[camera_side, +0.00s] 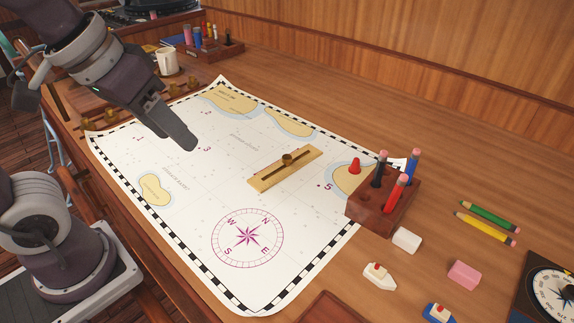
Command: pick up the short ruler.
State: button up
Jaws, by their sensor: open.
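The short ruler (268,178) is a flat wooden strip with a slot and a dark round knob (287,159) on top. It lies at a slant on the white sea chart (215,185), right of the chart's middle. My gripper (186,147) is over the upper left part of the chart, to the left of the ruler and apart from it. It is open, and nothing shows between its fingers. The side view shows the fingers nearly edge-on, so the gap between them is hard to see. The ruler is fully in view.
Erasers, small toy boats, loose pencils and a compass (552,295) lie further right. A white mug (167,62) stands at the back left. The chart around the ruler is clear.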

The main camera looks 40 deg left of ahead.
jog(key=w+f+n, duration=0.1)
jog(key=w, duration=0.6)
jog(key=n+g+y, duration=0.1)
jog(key=n+y, duration=0.1)
jog(key=n, duration=0.1)
send_near(287, 156)
jog(key=d+f, duration=0.1)
jog(key=f, duration=0.1)
jog(key=shift+n, duration=0.3)
jog(key=x, duration=0.4)
jog(key=a+x, duration=0.1)
jog(key=x, duration=0.1)
jog(key=shift+w+a+f, duration=0.1)
jog(key=shift+w+f, duration=0.1)
jog(key=shift+w, duration=0.2)
grip_shut()
